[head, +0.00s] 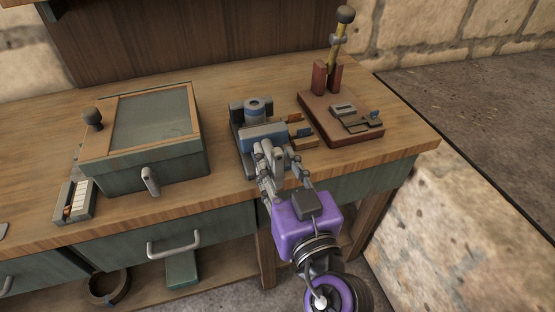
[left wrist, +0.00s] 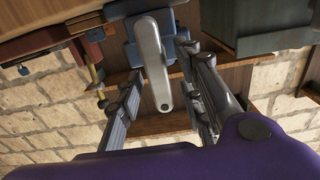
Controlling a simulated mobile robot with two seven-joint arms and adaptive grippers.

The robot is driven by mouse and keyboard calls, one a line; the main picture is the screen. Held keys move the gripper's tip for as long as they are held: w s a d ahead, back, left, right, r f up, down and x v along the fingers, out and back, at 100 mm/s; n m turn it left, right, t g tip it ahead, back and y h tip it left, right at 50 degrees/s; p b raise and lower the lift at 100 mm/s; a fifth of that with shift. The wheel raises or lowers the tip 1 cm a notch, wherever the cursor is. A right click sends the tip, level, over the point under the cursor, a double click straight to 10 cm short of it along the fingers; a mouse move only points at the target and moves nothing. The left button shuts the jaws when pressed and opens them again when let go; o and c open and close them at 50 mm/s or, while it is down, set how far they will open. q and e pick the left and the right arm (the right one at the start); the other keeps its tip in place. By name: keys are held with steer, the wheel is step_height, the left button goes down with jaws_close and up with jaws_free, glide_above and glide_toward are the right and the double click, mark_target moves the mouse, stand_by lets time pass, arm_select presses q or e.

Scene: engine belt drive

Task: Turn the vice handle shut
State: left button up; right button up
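The vice (head: 262,137), grey with a blue body, stands near the front edge of the workbench. It also shows in the left wrist view (left wrist: 121,54). Its handle (left wrist: 152,62) is a light grey flat bar with rounded ends, seen lengthwise in the left wrist view. My left gripper (head: 281,163), with a purple body, is at the front of the vice. In the left wrist view its two fingers (left wrist: 160,68) are apart, one on each side of the handle, with visible gaps. The fingers partly hide the handle in the head view. My right gripper is not in view.
A green-grey box (head: 152,142) with a small crank is left of the vice. A red-brown board (head: 345,128) with a yellow lever (head: 340,40) is at the right. Drawers (head: 170,233) sit under the bench edge. Bare wood lies between box and vice.

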arm_select(q)
steer(key=shift+w, duration=0.15)
jaws_close()
